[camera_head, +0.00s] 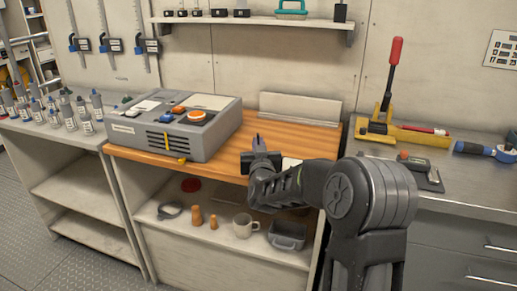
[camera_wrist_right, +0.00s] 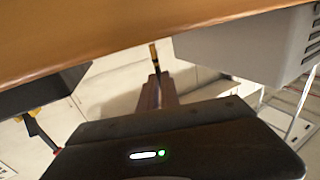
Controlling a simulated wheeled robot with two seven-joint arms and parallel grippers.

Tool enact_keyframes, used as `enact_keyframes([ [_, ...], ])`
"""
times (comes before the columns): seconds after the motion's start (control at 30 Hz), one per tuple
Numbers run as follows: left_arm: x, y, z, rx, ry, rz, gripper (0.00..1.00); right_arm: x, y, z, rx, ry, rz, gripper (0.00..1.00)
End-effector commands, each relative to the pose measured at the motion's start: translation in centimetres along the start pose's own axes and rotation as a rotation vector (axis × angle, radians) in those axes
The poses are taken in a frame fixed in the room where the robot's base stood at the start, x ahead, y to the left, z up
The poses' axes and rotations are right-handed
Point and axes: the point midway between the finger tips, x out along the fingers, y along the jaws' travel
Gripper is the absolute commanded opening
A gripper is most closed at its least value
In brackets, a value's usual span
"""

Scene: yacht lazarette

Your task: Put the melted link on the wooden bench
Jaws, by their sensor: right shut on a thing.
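The wooden bench (camera_head: 222,168) has an orange-brown top, with a grey box on its left part. My right gripper (camera_head: 258,146) is over the front part of the bench, right of the grey box. It is shut on a small thin piece, which I take as the melted link; little of it shows. In the right wrist view, the link (camera_wrist_right: 153,57) is a narrow yellowish and dark piece at the tips of my right gripper (camera_wrist_right: 156,78). The wooden bench (camera_wrist_right: 90,40) fills the top of that view. My left gripper is not in view.
The grey box (camera_head: 165,122) carries an orange button. An angled pale panel (camera_head: 300,107) stands at the bench's back. A yellow press with a red lever (camera_head: 395,75) stands on the right counter. Several small bottles stand at left. The bench between box and panel is clear.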

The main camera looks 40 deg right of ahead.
Motion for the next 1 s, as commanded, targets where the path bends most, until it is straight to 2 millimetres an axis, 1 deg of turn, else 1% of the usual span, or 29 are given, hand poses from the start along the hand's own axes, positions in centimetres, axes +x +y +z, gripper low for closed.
enact_keyframes([
  [0.03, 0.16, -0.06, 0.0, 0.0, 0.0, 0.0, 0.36, 0.0, 0.01, 0.78, -0.002, -0.002, 0.0, 0.0],
  [0.07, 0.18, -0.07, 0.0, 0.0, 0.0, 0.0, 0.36, -0.01, 0.01, 0.98, -0.001, -0.002, 0.0, 0.0],
  [0.33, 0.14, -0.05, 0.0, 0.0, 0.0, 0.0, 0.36, -0.02, 0.0, 1.02, 0.0, 0.001, 0.0, 0.0],
  [0.5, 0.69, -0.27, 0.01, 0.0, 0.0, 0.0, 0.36, -0.01, 0.0, 1.54, 0.0, 0.001, 0.0, 0.0],
  [0.53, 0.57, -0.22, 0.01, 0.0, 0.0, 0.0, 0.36, -0.01, 0.0, 1.41, 0.0, 0.001, 0.0, 0.08],
  [0.77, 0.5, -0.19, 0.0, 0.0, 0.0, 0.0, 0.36, -0.01, -0.01, 1.34, 0.0, 0.001, 0.0, 0.27],
  [0.8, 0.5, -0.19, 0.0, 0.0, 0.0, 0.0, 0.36, -0.01, -0.01, 1.34, 0.0, 0.001, 0.0, 0.28],
  [1.0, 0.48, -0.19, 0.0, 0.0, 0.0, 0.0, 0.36, -0.01, 0.0, 1.33, 0.0, 0.001, 0.0, 0.28],
])
